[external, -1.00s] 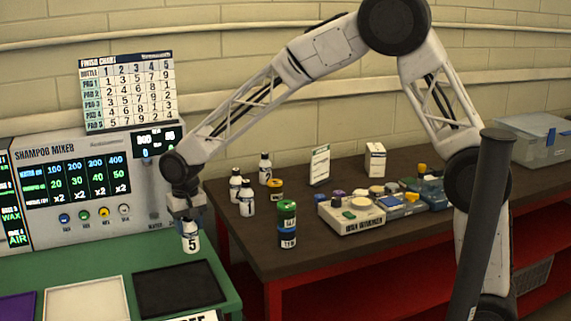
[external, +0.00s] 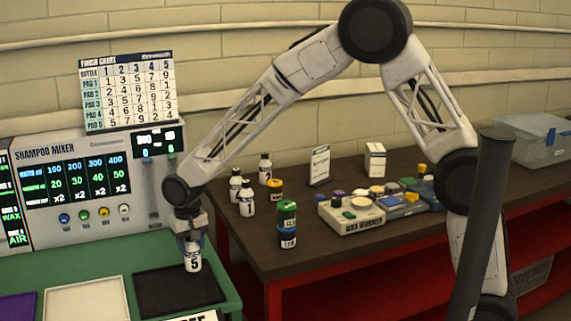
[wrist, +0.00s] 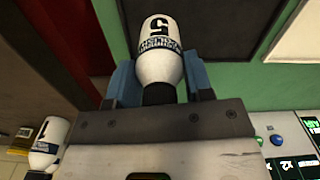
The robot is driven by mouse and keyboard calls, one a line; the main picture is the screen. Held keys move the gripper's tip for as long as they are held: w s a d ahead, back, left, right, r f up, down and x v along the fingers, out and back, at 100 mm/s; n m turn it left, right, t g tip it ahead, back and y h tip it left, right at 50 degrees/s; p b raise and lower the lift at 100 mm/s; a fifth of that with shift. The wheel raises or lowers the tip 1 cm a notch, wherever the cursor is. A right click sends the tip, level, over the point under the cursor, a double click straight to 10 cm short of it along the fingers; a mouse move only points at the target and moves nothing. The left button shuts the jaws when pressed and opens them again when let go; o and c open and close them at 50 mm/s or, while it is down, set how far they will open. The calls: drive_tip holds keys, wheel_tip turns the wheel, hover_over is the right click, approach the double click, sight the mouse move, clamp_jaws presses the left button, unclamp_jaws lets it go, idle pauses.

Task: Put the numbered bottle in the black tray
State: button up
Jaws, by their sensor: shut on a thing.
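The numbered bottle (external: 194,263), white with a black "5", is upright in my gripper (external: 190,243). My gripper is shut on its upper part, just over the black tray (external: 170,299), at the tray's rear right. I cannot tell whether the bottle's base touches the tray. In the wrist view the bottle (wrist: 160,45) sits between the two blue fingers (wrist: 160,85), with its dark neck toward the wrist. The black tray (wrist: 205,22) shows behind it.
A white tray (external: 88,303) and a purple tray (external: 17,306) lie left of the black tray on the green bench (external: 120,267). The shampoo mixer (external: 100,190) stands behind. Other white bottles (external: 247,200) and jars (external: 287,222) stand on the brown table to the right.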

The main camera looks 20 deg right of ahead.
sight(192, 255)
drive_tip(key=shift+f, duration=1.85)
drive_tip(key=shift+f, duration=0.1)
drive_tip(key=o, duration=1)
wheel_tip(192, 255, up, 12)
drive_tip(key=shift+r, duration=0.1)
